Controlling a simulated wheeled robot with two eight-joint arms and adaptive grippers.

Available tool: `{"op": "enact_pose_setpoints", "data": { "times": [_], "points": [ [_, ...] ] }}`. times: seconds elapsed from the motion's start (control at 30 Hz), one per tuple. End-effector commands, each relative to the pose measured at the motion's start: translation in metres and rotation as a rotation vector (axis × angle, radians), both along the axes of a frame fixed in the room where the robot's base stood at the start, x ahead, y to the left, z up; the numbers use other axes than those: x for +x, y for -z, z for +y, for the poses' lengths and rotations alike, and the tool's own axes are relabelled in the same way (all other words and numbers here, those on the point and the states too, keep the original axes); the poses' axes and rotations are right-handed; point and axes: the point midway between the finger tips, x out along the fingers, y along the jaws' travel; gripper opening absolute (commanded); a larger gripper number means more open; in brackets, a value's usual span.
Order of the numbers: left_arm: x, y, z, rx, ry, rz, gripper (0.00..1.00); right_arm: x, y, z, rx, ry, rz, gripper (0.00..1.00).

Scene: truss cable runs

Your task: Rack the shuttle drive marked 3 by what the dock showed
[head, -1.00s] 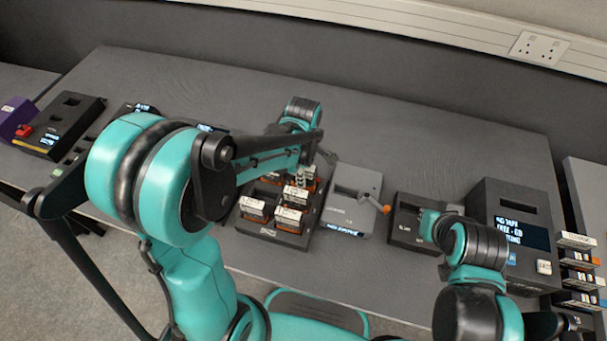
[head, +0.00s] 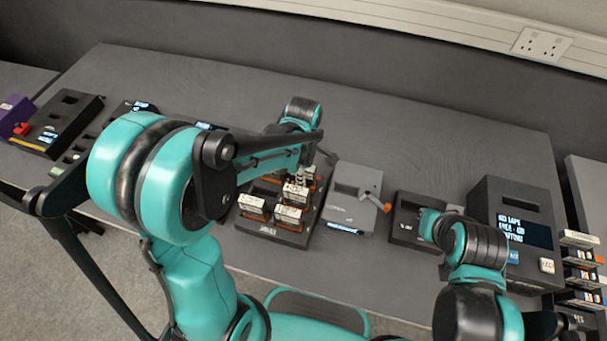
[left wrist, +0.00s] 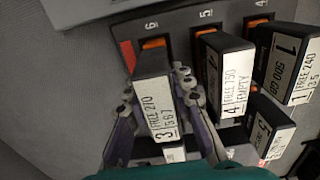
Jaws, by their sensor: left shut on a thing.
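The shuttle drive marked 3 (left wrist: 158,100) is a dark block with a white label reading FREE 270. My left gripper (left wrist: 160,110) is shut on it, one finger on each side. It is at the slot numbered 6 of the dark rack (left wrist: 180,32); I cannot tell how deep it sits. The drive marked 4 (left wrist: 232,80) and the drive marked 1 (left wrist: 292,65) stand to its right. In the head view, my left gripper (head: 306,172) is over the far right of the rack (head: 268,232). My right gripper (head: 432,226) is at a dark box (head: 402,232); its fingers are hidden.
A grey unit with an orange lever (head: 384,206) stands just right of the rack. Further right is a black unit with a lit screen (head: 524,230), and a stack of drives (head: 580,270). A purple box (head: 14,114) is at far left. The back right of the table is clear.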

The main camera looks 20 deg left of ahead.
Motion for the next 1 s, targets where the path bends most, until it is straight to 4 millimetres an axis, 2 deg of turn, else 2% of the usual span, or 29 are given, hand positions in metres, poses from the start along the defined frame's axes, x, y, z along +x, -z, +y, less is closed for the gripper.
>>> {"op": "enact_pose_setpoints", "data": {
  "times": [0.57,0.97,1.0],
  "points": [
    [0.0,0.012,0.0,0.0,0.0,0.0,0.0,0.0,0.01,0.0,0.0,0.0,0.0,0.0],
    [0.0,0.012,0.0,0.0,0.0,0.0,0.0,0.0,0.01,0.0,0.0,0.0,0.0,0.0],
    [0.0,0.012,0.0,0.0,0.0,0.0,0.31,0.0,0.01,0.0,0.0,0.0,0.0,0.0]
  ]
}}
